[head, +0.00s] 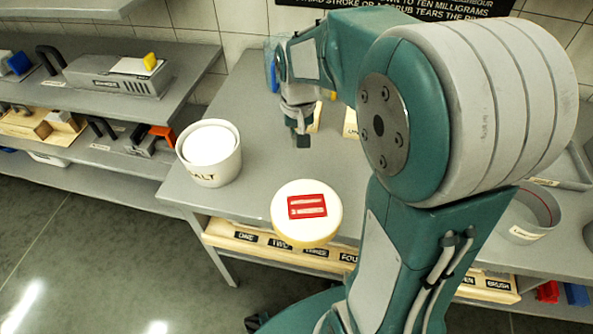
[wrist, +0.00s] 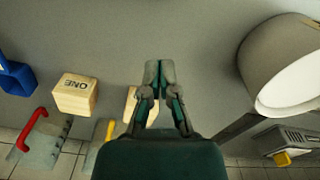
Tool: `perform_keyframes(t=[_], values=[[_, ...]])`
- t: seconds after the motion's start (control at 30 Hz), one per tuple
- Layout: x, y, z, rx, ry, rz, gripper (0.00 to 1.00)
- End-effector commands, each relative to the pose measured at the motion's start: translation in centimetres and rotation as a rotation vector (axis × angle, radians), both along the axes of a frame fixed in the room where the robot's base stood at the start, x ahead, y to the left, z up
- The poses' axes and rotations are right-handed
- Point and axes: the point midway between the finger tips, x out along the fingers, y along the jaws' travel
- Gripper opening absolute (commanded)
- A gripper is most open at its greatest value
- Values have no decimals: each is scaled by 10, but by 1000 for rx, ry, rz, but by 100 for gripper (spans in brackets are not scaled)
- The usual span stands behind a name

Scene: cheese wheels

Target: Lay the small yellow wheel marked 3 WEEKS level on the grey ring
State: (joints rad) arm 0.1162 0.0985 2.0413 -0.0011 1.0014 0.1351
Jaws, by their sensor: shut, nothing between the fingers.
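A pale yellow wheel (head: 291,236) with a red label shows near the table's front edge in the head view. The label's writing is too small to read, so I cannot tell whether it says 3 WEEKS. A grey round hoop or bowl (head: 524,234) with a pale tag is at the right, partly hidden by my arm. I cannot tell whether it is the grey ring. My gripper (head: 301,140) is above the table behind the wheel, apart from it. In the wrist view my gripper (wrist: 159,66) has its fingers together and empty.
A white SALT tub (head: 209,168) stands on the grey table (head: 248,108), left of the wheel. A wooden block marked ONE (wrist: 75,96) and another block partly behind my fingers show in the wrist view. Shelves with tools (head: 120,80) are at the left.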

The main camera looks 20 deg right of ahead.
Motion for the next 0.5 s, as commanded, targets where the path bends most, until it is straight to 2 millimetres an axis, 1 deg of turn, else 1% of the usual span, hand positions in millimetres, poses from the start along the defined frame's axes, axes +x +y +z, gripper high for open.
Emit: perform_keyframes(t=[0.03, 0.1, 0.2, 0.27, 0.37, 0.5], values=[[6, 18, 0, 0, 0, 119, 0], [11, 36, 1, 0, 0, 259, 0], [14, 50, 1, 2, 2, 379, 0], [15, 54, 0, 2, 2, 409, 0], [15, 54, -7, 2, 2, 414, 0], [14, 53, -30, 3, 5, 411, 0]])
